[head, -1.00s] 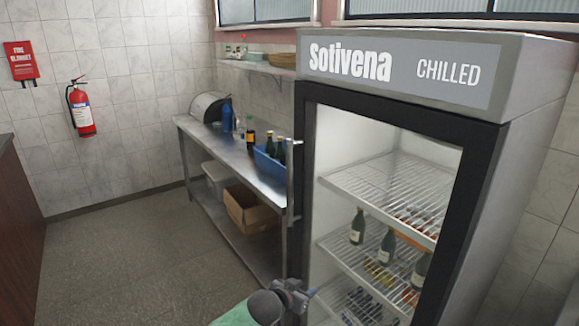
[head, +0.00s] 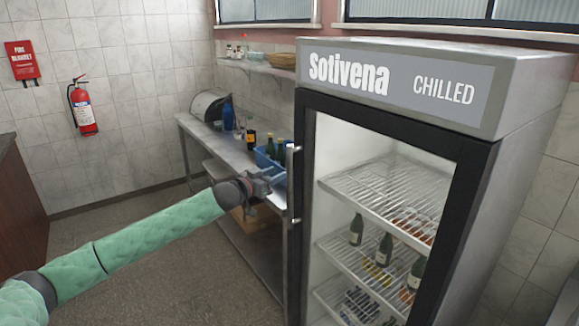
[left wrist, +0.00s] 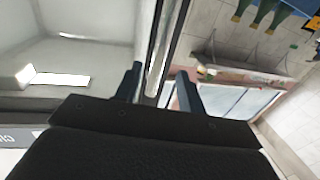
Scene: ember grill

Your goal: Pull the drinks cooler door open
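The drinks cooler (head: 545,105) stands at the right of the head view, and its dark-framed glass door (head: 455,215) looks shut. A slim upright silver handle (head: 291,160) runs along the door's left edge. My left gripper (head: 275,180) is at the handle's mid height, just left of it. In the left wrist view, its two dark fingers (left wrist: 159,82) are apart, and the silver handle (left wrist: 164,50) shows between them. I cannot tell whether either finger touches it. My right gripper is in neither view.
A steel table (head: 222,147) stands left of the cooler, behind my left gripper, with a blue crate (head: 264,163) of bottles on it. A cardboard box sits on its lower shelf, partly hidden. The floor (head: 170,270) in front is clear.

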